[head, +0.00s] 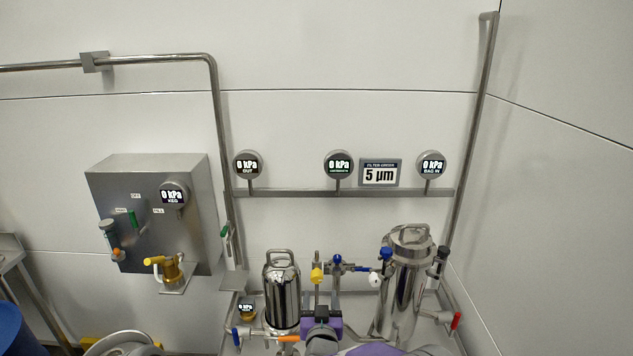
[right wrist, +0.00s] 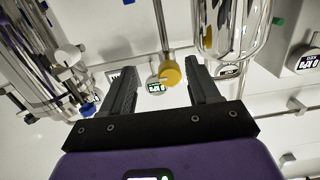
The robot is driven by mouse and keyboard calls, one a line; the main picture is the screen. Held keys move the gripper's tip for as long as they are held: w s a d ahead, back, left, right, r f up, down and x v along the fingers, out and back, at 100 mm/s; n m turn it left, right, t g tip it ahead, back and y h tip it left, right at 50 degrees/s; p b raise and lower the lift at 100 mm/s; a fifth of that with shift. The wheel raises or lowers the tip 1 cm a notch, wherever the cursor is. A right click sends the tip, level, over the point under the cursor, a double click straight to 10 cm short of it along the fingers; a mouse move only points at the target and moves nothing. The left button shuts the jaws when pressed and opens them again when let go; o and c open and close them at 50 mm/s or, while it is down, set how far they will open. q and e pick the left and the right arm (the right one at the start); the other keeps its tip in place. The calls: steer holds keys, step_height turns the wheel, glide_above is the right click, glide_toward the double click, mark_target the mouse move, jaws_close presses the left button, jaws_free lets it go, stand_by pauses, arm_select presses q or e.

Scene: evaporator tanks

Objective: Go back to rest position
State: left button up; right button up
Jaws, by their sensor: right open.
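My right gripper (head: 322,302) is at the bottom middle of the head view, between two steel filter housings. In the right wrist view my right gripper (right wrist: 158,72) has its two dark fingers spread apart with nothing held between them. A yellow knob (right wrist: 170,73) on a vertical steel pipe shows in the gap between the fingers; I cannot tell how far beyond the tips it is. The yellow knob (head: 317,275) also shows just above the gripper in the head view. My left gripper is not in view.
The smaller steel canister (head: 282,292) stands left of the gripper, the taller filter housing (head: 405,285) right. Blue (head: 337,258), red (head: 456,321) and orange (head: 288,338) valve handles are close by. A steel box (head: 150,215) hangs at left.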

steer(key=s+d+f+g+p, duration=0.1)
steer(key=s+d+f+g, duration=0.2)
steer(key=f, duration=0.4)
steer(key=s+d+f+g+p, duration=0.1)
steer(key=s+d+f+g, duration=0.1)
steer(key=s+f, duration=0.35)
steer(key=s+d+f+g, duration=0.2)
steer(key=d+f+g, duration=0.1)
steer(key=f, duration=0.5)
steer(key=s+f+m+g+y+p, duration=0.1)
steer(key=s+f+g, duration=0.3)
steer(key=s, duration=0.7)
steer(key=s+f+m+g+y+p, duration=0.1)
steer(key=s+f+g, duration=0.3)
steer(key=s, duration=0.8)
steer(key=shift+s+d+m+g+y+p, duration=0.3)
steer(key=shift+g+y, duration=0.1)
steer(key=shift+y, duration=0.5)
steer(key=shift+w+f, duration=0.1)
